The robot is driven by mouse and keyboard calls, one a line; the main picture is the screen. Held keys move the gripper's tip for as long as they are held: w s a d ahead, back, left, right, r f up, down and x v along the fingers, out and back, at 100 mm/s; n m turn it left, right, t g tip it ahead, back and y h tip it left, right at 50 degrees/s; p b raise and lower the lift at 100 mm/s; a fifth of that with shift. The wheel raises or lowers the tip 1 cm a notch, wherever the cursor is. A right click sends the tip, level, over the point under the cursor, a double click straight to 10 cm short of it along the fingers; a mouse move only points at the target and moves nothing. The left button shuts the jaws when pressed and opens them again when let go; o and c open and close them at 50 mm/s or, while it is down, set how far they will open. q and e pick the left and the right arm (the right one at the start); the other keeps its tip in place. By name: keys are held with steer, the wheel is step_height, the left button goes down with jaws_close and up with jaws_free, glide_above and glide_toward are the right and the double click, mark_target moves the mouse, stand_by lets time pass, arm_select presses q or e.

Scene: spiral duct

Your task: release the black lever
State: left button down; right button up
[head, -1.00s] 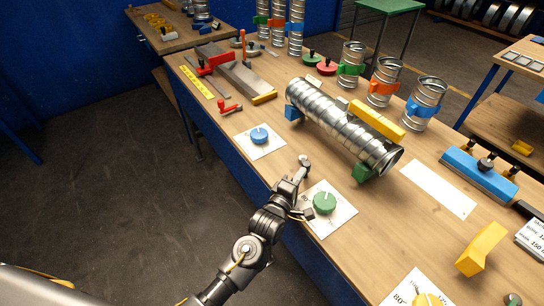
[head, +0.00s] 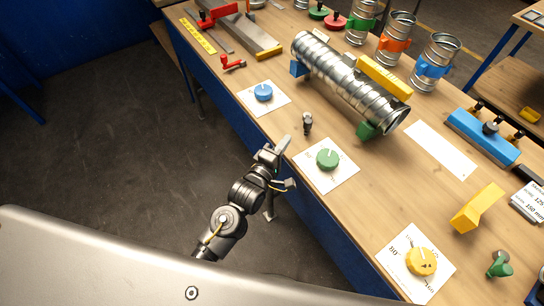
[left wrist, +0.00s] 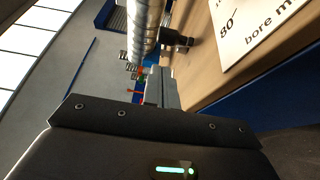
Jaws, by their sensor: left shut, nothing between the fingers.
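The black lever (head: 307,124) is a small dark knobbed piece standing at the near edge of the workbench, between the blue dial (head: 263,93) and the green dial (head: 327,159). My left gripper (head: 284,145) is shut and empty at the bench edge, a little left of and nearer than the lever, with a gap between them. In the left wrist view the shut fingers (left wrist: 161,88) point toward the bench, and a dark knobbed piece (left wrist: 178,40), which looks like the lever, shows beyond them. My right gripper is not in view.
The spiral duct (head: 350,82) lies on blue and green supports behind the lever, with a yellow bar (head: 384,77) along it. A red clamp (head: 232,63) is at the left; the yellow dial (head: 421,261) is at the near right. Open floor lies left of the bench.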

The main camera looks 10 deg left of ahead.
arm_select(q)
steer(key=b+v, duration=0.1)
steer(key=v, duration=0.5)
steer(key=shift+s+f, duration=0.1)
steer(key=shift+f, duration=0.05)
stand_by(0.3)
steer(key=s+a+f+m+g+y, duration=0.1)
steer(key=s+a+f+m+g, duration=0.2)
steer(key=f, duration=0.9)
steer(key=s+a+f+m+g+y, duration=0.15)
steer(key=s+f+m, duration=0.35)
steer(key=f, duration=0.7)
steer(key=s+a+f+m+g+y, duration=0.1)
steer(key=s+f+m+g, duration=0.3)
steer(key=f, duration=0.8)
steer(key=s+a+f+m+g, duration=0.1)
steer(key=s+a+f, duration=0.3)
steer(key=s, duration=0.5)
steer(key=s+a+f+m+g+y+b, duration=0.1)
steer(key=s+a+f+g, duration=0.3)
steer(key=s+f, duration=0.4)
steer(key=s+a+f+m+g+y+b, duration=0.1)
steer(key=s+a+f, duration=0.4)
steer(key=s, duration=0.5)
steer(key=shift+s+a+f+m+g, duration=0.25)
steer(key=shift+s+f+m+g, duration=0.2)
steer(key=shift+m+g, duration=0.35)
